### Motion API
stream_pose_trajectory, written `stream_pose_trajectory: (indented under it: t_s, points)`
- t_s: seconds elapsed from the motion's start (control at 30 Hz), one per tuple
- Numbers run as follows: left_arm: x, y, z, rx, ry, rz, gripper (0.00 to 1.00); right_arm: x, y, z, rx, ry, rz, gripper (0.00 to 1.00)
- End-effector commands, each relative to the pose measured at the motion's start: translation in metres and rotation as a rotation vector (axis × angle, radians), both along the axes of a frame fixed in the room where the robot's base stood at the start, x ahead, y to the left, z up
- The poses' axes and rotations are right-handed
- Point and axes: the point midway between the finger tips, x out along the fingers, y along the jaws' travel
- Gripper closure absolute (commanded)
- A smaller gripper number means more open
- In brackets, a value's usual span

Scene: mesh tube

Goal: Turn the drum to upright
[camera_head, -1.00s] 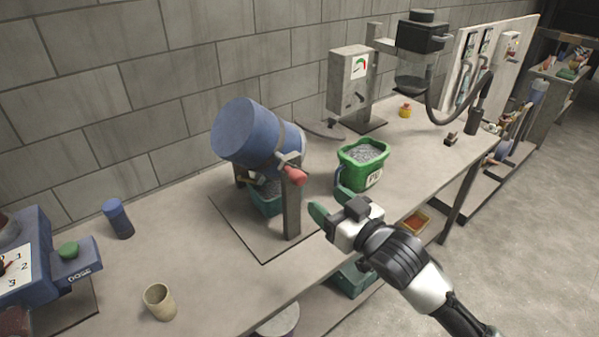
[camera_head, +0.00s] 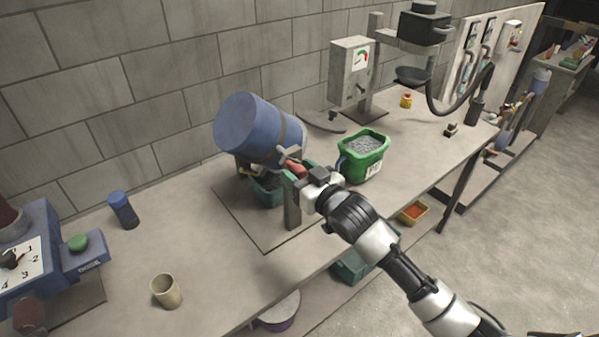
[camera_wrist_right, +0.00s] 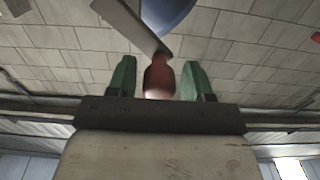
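The blue drum (camera_head: 252,128) sits tilted in its stand on the bench, its closed round end facing left and up. A stand post (camera_head: 291,207) rises at its right front. The drum's red handle (camera_head: 297,168) is on the near right side; it also shows in the right wrist view (camera_wrist_right: 158,77). My right gripper (camera_head: 303,172) is at the handle. In the wrist view its green fingers (camera_wrist_right: 158,78) are apart on both sides of the red handle, with gaps showing. The drum's blue surface (camera_wrist_right: 166,12) shows above. My left gripper is not in view.
A teal bin (camera_head: 266,190) stands under the drum. A green bucket of grey pieces (camera_head: 365,162) stands close to the right of my gripper. A beige cup (camera_head: 166,291), a blue cylinder (camera_head: 123,210) and a dosing box (camera_head: 30,255) are at the left.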

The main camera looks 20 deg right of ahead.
Motion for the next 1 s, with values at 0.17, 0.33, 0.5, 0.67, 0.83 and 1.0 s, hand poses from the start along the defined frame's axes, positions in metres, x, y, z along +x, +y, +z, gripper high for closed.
stream_pose_trajectory:
  t_s: [0.17,0.33,0.5,0.67,0.83,1.0]
  points:
    - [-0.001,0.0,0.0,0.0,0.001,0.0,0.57,0.0,0.0,0.0,0.0,0.0,0.0,0.77]
    - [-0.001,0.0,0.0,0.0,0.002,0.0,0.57,0.0,0.0,0.0,0.0,0.001,0.0,1.0]
    - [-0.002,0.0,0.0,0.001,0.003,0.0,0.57,0.0,0.0,0.0,-0.003,0.0,0.0,1.0]
    - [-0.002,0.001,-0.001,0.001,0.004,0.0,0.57,-0.001,0.002,-0.003,-0.03,-0.01,0.001,1.0]
    - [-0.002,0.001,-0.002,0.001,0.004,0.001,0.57,-0.002,0.005,-0.008,-0.106,-0.037,0.0,1.0]
    - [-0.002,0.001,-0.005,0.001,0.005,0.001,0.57,-0.004,0.009,-0.016,-0.23,-0.081,0.001,1.0]
